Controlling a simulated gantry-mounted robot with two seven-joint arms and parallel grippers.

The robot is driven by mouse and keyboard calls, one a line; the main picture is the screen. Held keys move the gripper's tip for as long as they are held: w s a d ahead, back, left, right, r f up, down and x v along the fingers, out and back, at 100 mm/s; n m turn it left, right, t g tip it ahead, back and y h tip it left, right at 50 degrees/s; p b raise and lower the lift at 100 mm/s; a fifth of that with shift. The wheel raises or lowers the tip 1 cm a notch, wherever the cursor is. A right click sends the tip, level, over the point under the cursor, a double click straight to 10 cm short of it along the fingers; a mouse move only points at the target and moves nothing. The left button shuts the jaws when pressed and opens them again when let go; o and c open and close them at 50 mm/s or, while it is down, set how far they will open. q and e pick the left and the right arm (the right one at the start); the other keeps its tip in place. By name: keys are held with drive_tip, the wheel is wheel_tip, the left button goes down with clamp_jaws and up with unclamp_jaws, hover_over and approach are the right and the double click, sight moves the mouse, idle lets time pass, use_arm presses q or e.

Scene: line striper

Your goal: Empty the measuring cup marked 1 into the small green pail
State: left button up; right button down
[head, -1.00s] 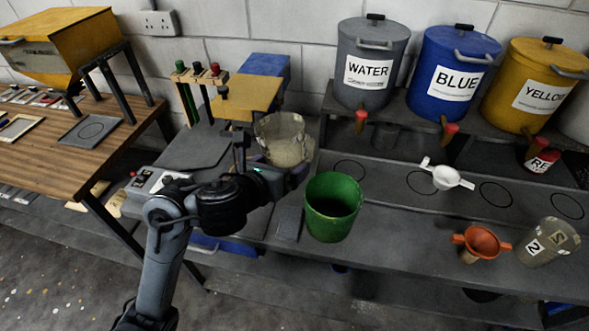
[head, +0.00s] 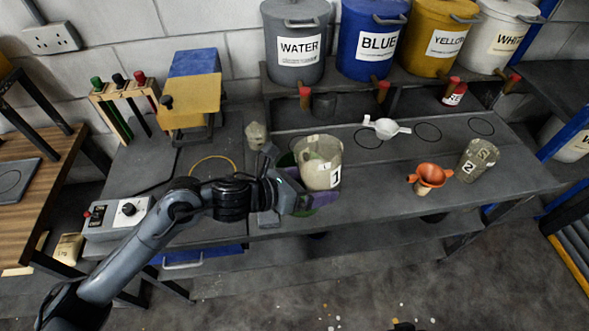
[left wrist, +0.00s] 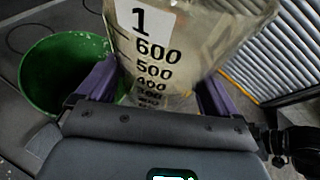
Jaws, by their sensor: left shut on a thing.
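The clear measuring cup marked 1 (head: 322,160) is held roughly upright by my left gripper (head: 302,193). A pale filling shows inside it. In the left wrist view, the purple fingers (left wrist: 155,92) are shut around the cup (left wrist: 185,40), which has its 1 and scale facing the camera. The green pail (left wrist: 45,75) stands left of the cup in that view, and its inside looks dark. In the head view the pail is almost wholly hidden behind the cup and gripper. My right gripper does not show.
An orange funnel (head: 428,174) and a measuring cup marked 2 (head: 477,160) stand to the right on the grey bench (head: 370,198). A white strainer (head: 386,128) lies behind. A yellow ring (head: 213,160) and a small pale container (head: 256,134) are to the left. Labelled drums line the back shelf.

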use_arm(q)
drive_tip(key=shift+d, duration=0.2)
drive_tip(key=shift+s+g+h+p, duration=0.15)
drive_tip(key=shift+g+h+p, duration=0.15)
drive_tip(key=shift+p, duration=0.2)
drive_tip(key=s+d+r+n+p, duration=0.1)
drive_tip(key=n+p, duration=0.1)
drive_tip(key=p, duration=0.3)
drive_tip(key=shift+s+g+h, duration=0.2)
drive_tip(key=shift+g+h, duration=0.2)
drive_tip(key=shift+s+d+p, duration=0.1)
drive_tip(key=shift+p, duration=0.2)
drive_tip(key=shift+f, duration=0.2)
drive_tip(key=shift+r+n, duration=0.1)
drive_tip(key=shift+n, duration=0.3)
drive_tip(key=shift+s+d+g+h+p, duration=0.1)
drive_tip(key=shift+g+h+p, duration=0.2)
drive_tip(key=shift+h+p, duration=0.15)
